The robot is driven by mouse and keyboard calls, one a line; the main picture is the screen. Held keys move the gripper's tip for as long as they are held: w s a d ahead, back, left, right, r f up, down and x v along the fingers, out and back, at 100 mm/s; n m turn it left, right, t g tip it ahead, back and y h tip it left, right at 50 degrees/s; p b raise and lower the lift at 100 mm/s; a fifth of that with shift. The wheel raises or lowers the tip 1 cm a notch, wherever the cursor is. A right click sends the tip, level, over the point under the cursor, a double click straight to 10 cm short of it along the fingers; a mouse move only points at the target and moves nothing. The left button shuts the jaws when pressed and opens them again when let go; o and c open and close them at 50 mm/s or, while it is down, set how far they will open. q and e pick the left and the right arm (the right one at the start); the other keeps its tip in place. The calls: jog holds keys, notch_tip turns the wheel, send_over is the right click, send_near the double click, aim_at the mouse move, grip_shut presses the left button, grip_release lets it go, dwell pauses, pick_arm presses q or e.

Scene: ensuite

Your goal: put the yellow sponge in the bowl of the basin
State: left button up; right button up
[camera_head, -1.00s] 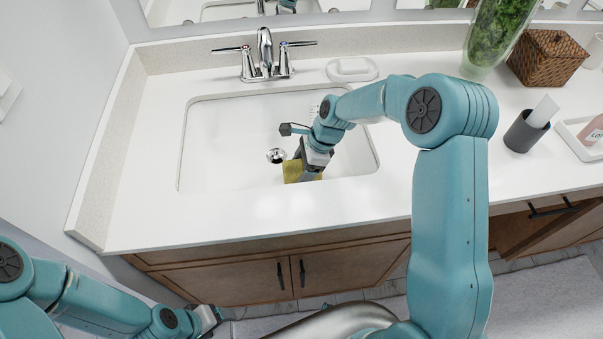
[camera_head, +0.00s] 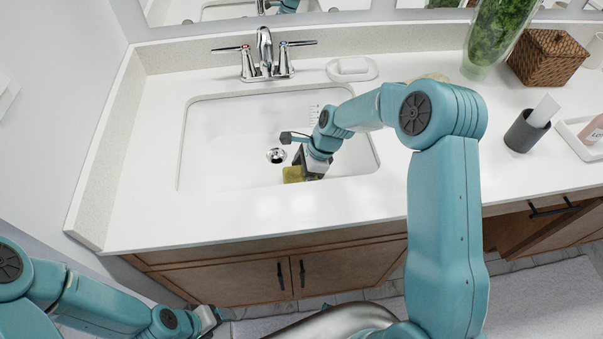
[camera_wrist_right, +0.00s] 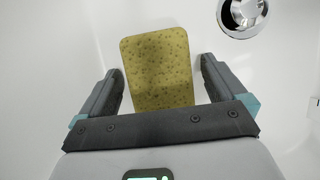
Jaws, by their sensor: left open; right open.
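The yellow sponge (camera_head: 293,174) is inside the bowl of the white basin (camera_head: 220,150), near its front wall. In the right wrist view the sponge (camera_wrist_right: 157,70) lies between the two fingers of my right gripper (camera_wrist_right: 160,90), with a gap on each side. The right gripper (camera_head: 312,174) is open and low in the bowl; its arm hides part of the sponge in the head view. I cannot tell exactly whether the sponge rests fully on the bowl floor. My left gripper (camera_head: 210,317) is open and empty, low in front of the cabinet.
The drain (camera_head: 276,155) is just behind the sponge. A chrome faucet (camera_head: 264,55) and a white soap dish (camera_head: 352,69) stand behind the basin. A grey cup (camera_head: 525,132), a wicker box (camera_head: 546,57) and a green vase (camera_head: 495,35) are at the right. The left counter is clear.

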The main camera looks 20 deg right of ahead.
jog(key=shift+d+r, duration=0.15)
jog(key=shift+r, duration=0.3)
jog(key=v, duration=1.1)
jog(key=shift+r, duration=0.2)
jog(key=shift+s, duration=0.1)
